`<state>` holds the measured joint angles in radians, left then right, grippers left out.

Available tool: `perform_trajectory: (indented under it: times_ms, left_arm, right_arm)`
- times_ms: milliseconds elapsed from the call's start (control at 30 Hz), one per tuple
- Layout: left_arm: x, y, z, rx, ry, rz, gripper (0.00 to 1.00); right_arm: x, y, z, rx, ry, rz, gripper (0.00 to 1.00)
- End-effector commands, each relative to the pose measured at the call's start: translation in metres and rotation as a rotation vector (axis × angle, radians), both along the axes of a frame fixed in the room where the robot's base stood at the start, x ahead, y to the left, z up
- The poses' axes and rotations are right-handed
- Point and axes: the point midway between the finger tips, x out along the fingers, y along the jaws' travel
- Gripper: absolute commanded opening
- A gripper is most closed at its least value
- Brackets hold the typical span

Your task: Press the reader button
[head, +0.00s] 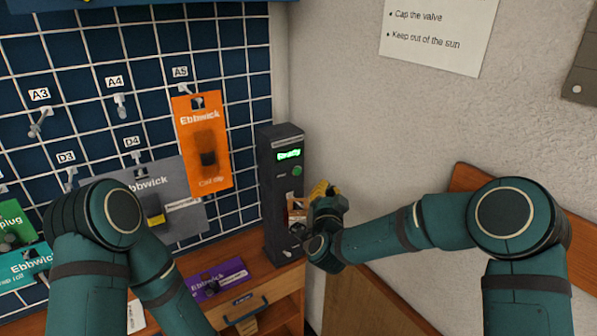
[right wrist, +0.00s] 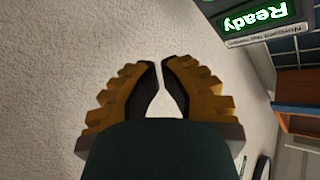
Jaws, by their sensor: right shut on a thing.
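The reader (head: 268,200) is a dark upright box at the right end of the pegboard, with a lit green "Ready" screen (head: 289,155). A round green button (head: 297,171) sits on its front below the screen. The screen also shows at the top right of the right wrist view (right wrist: 255,20). My right gripper (head: 322,190) is beside the reader's lower front, below and right of the button. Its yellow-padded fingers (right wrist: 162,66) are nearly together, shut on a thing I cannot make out. My left gripper is out of view.
An orange Ebbwick card (head: 203,165) hangs left of the reader, with a grey card (head: 155,170) behind it. A purple card (head: 218,278) lies on the wooden counter (head: 283,277). A white wall and wooden panel stand right of the reader.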

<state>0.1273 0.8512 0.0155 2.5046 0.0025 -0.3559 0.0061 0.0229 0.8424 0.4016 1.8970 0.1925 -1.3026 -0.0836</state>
Motion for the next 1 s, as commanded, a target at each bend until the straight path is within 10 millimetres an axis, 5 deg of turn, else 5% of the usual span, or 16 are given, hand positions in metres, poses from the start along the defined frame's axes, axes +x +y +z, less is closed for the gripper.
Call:
perform_trajectory:
  times_ms: [333,500,1000]
  left_arm:
    - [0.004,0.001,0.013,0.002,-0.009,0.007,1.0]
    - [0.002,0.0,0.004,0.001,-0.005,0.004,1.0]
    - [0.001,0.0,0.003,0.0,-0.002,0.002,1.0]
  right_arm:
    - [0.037,0.028,0.001,0.0,0.0,0.0,0.0]
    - [0.05,0.037,-0.002,0.0,0.001,-0.001,0.0]
    - [0.058,0.042,0.0,-0.001,0.001,0.0,0.0]
